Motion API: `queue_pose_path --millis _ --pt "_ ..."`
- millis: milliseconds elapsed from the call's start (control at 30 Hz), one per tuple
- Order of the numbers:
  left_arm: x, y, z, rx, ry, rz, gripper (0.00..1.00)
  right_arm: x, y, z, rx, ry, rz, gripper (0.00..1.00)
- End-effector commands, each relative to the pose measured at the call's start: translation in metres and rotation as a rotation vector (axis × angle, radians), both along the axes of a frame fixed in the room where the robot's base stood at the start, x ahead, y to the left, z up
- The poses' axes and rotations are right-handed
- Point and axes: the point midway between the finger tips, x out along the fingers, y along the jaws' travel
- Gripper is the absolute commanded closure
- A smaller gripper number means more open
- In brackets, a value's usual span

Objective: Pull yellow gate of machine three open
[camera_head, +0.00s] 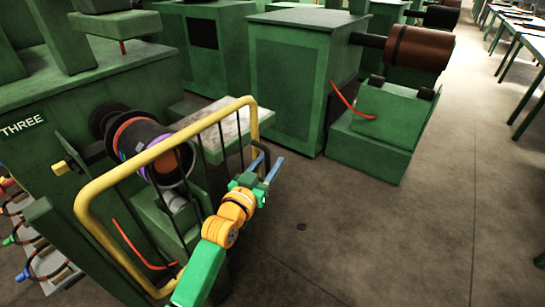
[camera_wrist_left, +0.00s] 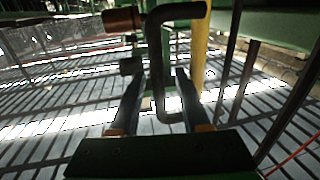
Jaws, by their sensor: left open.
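The yellow gate (camera_head: 150,157), a yellow tube frame with dark bars, stands across the front of machine three (camera_head: 95,95), which bears a "THREE" sign (camera_head: 22,127). A dark handle (camera_head: 265,153) sits at the gate's right end. My left gripper (camera_head: 271,167) is open at this handle. In the left wrist view the handle (camera_wrist_left: 156,60) is a dark loop, and one of its long bars appears between the open fingers (camera_wrist_left: 160,78). I cannot tell whether the fingers touch it. The yellow gate post (camera_wrist_left: 199,45) shows just behind. My right gripper is not in view.
Another green machine with a brown roller (camera_head: 420,48) stands at the back. Tables (camera_head: 520,45) line the far right. The concrete floor (camera_head: 420,220) on the right is clear.

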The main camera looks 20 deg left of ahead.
Motion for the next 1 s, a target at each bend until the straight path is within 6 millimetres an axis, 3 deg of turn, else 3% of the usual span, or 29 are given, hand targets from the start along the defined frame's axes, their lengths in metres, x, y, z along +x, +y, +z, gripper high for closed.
queue_pose_path --millis 200,500,700,1000 --pt "0.021 -0.004 0.000 -0.001 0.001 0.000 0.53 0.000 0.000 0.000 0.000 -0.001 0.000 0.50" --pt "0.024 -0.004 -0.001 0.000 0.001 0.000 0.53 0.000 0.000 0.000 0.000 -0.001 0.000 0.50" --pt "0.024 -0.004 -0.001 0.000 0.001 0.000 1.00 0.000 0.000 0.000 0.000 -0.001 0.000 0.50" --pt "0.024 -0.004 -0.001 0.000 0.001 0.000 1.00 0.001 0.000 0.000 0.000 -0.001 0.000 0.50"
